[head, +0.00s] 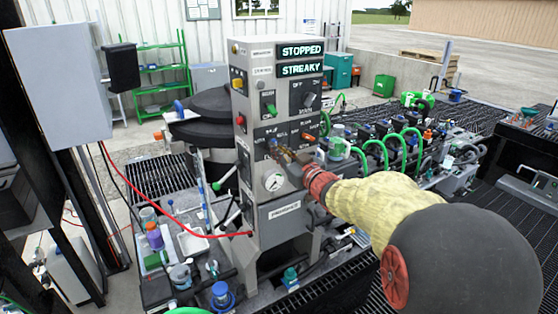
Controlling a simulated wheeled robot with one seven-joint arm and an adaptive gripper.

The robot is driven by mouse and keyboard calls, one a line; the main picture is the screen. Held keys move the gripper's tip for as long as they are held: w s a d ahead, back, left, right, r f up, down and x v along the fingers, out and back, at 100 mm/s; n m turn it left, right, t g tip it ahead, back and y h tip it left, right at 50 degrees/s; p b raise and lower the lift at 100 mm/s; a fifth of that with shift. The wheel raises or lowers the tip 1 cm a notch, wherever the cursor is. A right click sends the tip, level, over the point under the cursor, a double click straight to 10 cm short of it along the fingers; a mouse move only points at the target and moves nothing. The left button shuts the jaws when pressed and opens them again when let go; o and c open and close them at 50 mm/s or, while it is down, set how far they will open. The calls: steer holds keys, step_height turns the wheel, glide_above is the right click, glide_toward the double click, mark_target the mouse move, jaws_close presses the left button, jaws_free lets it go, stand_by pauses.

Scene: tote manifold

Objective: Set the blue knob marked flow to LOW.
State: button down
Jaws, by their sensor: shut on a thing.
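The grey control panel cabinet (258,215) stands in the middle of the head view, and its two displays read STOPPED and STREAKY. The blue knob (274,142) shows as a small patch of blue on the dark plate at mid-height of the panel. My gripper (281,151) reaches in from the right and is shut at this knob, covering most of it. The knob's pointer and the nearby scale marks are hidden or too small to read. An orange knob (308,137) sits to the right on the same plate.
A green switch (269,109), a black dial (308,99) and a red button (240,120) are above. A round gauge (274,182) is below, close to my gripper. A red hose (190,232) runs left. Bottles and fittings crowd the bench on both sides.

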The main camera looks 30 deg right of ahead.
steer(key=shift+f+n+b, duration=0.15)
steer(key=shift+n+b, duration=4.3)
steer(key=shift+n, duration=0.65)
steer(key=c, duration=1.8)
jaws_free()
steer(key=shift+c, duration=0.2)
steer(key=shift+s, duration=0.1)
steer(key=s, duration=1.1)
steer(key=shift+s+d, duration=0.25)
steer(key=shift+s, duration=0.15)
